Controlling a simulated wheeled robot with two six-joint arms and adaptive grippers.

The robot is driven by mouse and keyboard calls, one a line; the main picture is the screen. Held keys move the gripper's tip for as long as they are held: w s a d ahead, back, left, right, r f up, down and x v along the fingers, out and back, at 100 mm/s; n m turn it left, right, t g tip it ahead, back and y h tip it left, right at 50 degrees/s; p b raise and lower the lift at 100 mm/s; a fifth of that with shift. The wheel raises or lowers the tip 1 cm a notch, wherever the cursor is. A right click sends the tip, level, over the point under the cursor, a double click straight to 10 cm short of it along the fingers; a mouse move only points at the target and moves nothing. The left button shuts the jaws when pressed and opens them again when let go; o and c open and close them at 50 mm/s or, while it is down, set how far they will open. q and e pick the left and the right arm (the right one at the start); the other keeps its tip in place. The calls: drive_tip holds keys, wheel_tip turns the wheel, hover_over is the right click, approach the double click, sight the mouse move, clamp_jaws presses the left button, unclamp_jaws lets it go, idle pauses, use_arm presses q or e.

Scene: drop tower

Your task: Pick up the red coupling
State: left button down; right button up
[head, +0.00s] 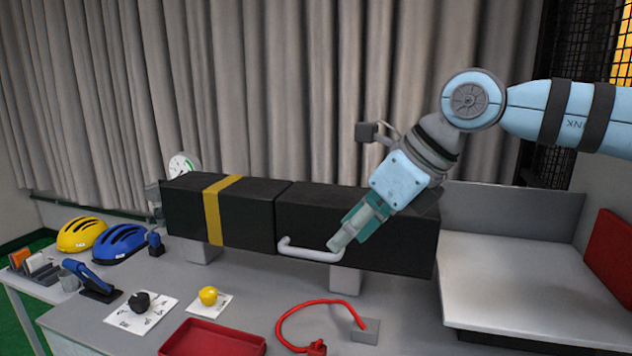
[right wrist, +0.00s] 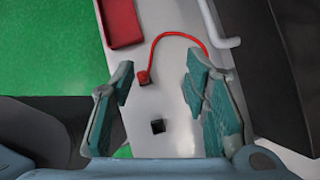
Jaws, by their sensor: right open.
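The red coupling (head: 317,347) is at the near end of a curved red hose (head: 300,308) on the grey table, at the bottom edge of the head view. The right wrist view also shows the coupling (right wrist: 144,77), beside the left finger in the picture. My right gripper (head: 349,232) is open and empty, with its fingers pointing down, in front of the black box. It is above and apart from the coupling. Its two fingers also show in the right wrist view (right wrist: 160,75). My left gripper is not in view.
A black box (head: 335,205) with a light handle (head: 308,251) stands behind the hose. A grey block (head: 365,331) sits at the hose's other end. A red tray (head: 212,338) lies to the left. A small dark square (right wrist: 158,127) shows on the table.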

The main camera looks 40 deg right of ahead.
sight(318, 347)
drive_tip(key=a+f+n+g, duration=0.1)
drive_tip(key=f, duration=0.5)
drive_tip(key=a+f+n+g, duration=0.1)
drive_tip(key=a+f, duration=0.1)
drive_tip(key=f, duration=0.5)
drive_tip(key=w+a+f+n+g, duration=0.1)
drive_tip(key=a+f, duration=0.1)
drive_tip(key=f, duration=0.4)
drive_tip(key=shift+f+b, duration=0.15)
drive_tip(key=shift+b, duration=0.25)
drive_tip(key=c, duration=0.9)
